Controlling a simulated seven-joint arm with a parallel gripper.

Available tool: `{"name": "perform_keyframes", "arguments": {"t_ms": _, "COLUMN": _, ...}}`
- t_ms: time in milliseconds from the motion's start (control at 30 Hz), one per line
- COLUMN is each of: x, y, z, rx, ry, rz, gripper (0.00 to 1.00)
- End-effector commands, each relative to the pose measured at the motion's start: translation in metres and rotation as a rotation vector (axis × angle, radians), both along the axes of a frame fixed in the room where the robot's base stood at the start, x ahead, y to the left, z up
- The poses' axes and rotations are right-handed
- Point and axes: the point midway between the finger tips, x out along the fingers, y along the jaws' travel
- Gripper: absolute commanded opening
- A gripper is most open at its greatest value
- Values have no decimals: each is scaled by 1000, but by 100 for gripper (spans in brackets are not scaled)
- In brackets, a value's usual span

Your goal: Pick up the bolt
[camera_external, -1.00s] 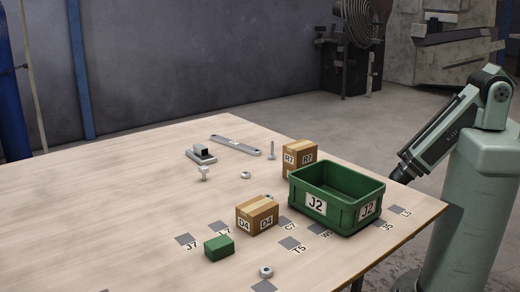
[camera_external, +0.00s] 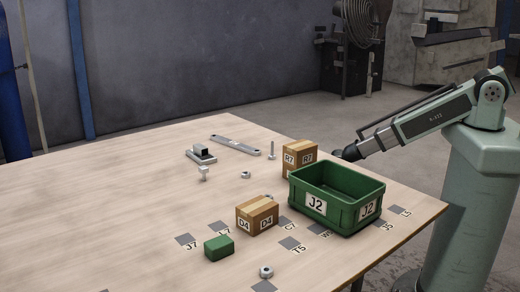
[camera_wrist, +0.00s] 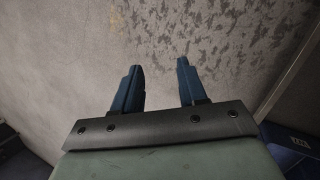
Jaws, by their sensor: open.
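A thin grey bolt (camera_external: 272,150) stands upright on the table, left of the R7 carton. A second small metal piece with a wide top and short shank (camera_external: 204,173) stands nearer the table's middle; it also looks like a bolt. My gripper (camera_external: 345,154) is in the air right of the R7 carton and behind the green crate, apart from both bolts. In the wrist view my gripper (camera_wrist: 159,73) has its two blue fingers apart with nothing between them. No bolt shows in that view.
A green J2 crate (camera_external: 312,207) stands near the table's right edge, beside the R7 carton (camera_external: 299,159). A D4 carton (camera_external: 257,216), green block (camera_external: 219,248), flat wrench-like bar (camera_external: 235,145), grey clamp-like part (camera_external: 202,154) and several nuts lie about. The table's left is clear.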

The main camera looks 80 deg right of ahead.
Motion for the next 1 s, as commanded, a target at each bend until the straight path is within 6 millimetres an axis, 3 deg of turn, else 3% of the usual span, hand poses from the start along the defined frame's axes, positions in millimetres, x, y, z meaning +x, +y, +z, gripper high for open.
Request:
{"name": "perform_keyframes", "arguments": {"t_ms": 33, "x": 19, "y": -26, "z": 6, "rx": -32, "ry": -20, "rz": -34, "gripper": 42}}
{"name": "perform_keyframes", "arguments": {"t_ms": 100, "x": 35, "y": -53, "z": 19, "rx": -70, "ry": -42, "rz": -65, "gripper": 42}}
{"name": "perform_keyframes", "arguments": {"t_ms": 200, "x": 59, "y": -83, "z": 40, "rx": -99, "ry": -64, "rz": -66, "gripper": 42}}
{"name": "perform_keyframes", "arguments": {"t_ms": 300, "x": 85, "y": -98, "z": 63, "rx": -96, "ry": -76, "rz": -14, "gripper": 42}}
{"name": "perform_keyframes", "arguments": {"t_ms": 667, "x": 179, "y": -100, "z": 162, "rx": 9, "ry": -86, "rz": 358, "gripper": 42}}
{"name": "perform_keyframes", "arguments": {"t_ms": 1000, "x": 256, "y": -81, "z": 271, "rx": 106, "ry": -86, "rz": 755, "gripper": 42}}
